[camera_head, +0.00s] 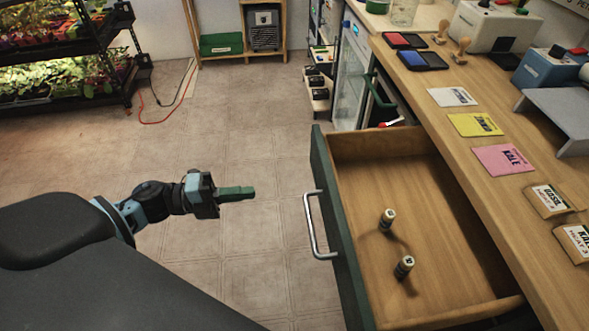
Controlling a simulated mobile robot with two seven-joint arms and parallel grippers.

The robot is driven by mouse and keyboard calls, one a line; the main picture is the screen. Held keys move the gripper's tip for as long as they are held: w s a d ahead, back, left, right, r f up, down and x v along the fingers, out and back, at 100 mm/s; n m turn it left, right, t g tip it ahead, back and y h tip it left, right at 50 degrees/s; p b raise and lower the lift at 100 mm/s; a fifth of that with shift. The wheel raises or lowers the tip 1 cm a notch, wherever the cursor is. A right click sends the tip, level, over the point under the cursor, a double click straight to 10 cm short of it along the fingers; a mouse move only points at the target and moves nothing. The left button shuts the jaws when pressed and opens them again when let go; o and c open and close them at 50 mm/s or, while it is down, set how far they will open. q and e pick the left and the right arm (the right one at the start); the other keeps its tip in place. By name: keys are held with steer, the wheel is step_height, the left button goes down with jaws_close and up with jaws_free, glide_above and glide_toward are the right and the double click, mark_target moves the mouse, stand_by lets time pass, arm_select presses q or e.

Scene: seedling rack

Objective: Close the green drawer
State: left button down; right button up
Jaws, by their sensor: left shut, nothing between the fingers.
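The green drawer (336,231) is pulled well out from under the wooden counter at the right. Its green front faces left and carries a silver bar handle (313,226). Two small cylinders, one (388,219) farther back and one (404,267) nearer, stand on its wooden floor. My left gripper (252,192) is shut and empty, pointing right. In the picture it is left of the handle with a gap between them. My right gripper is not in view.
The counter (420,88) holds seed packets, ink pads, stamps and a blue machine (549,74). A second, dark green-edged drawer or door (380,95) is open beyond. A seedling rack (60,50) with a red cable stands at the back left. The tiled floor between is clear.

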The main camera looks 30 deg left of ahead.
arm_select(q)
steer(key=p, duration=0.2)
glide_toward(320, 185)
steer(key=x, duration=0.5)
steer(key=shift+w+d, duration=0.1)
steer(key=shift+x, duration=0.75)
steer(key=shift+f, duration=0.1)
steer(key=shift+d, duration=0.1)
